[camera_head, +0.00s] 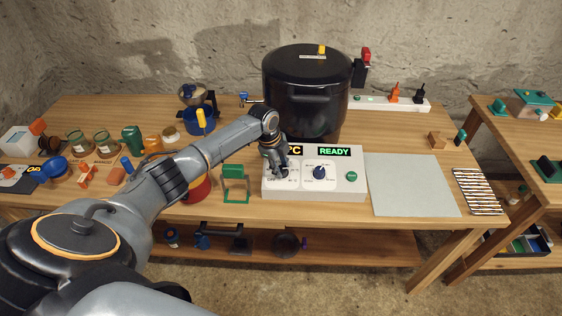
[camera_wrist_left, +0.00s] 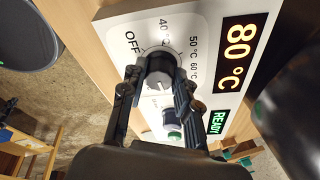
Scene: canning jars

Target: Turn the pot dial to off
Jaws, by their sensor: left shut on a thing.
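The white control panel (camera_head: 350,185) sits on the table in front of the black pot (camera_head: 302,85). Its display shows 80 °C (camera_wrist_left: 240,50) and a green READY sign (camera_head: 333,152). My left gripper (camera_head: 277,170) is at the panel's left dial and mostly hides it in the head view. In the left wrist view the dark dial with a light face (camera_wrist_left: 160,72) is between the two fingers of my left gripper (camera_wrist_left: 158,90), which are shut on it. OFF (camera_wrist_left: 132,43) and temperature marks are printed around the dial. The dial's exact setting is hard to read.
A second blue dial (camera_head: 319,172) and a green button (camera_head: 351,176) are on the same panel. A green stand (camera_head: 235,184) is just left of the panel. A grey mat (camera_head: 412,185) lies bare to the right. Jars (camera_head: 104,143) and tools crowd the table's left side.

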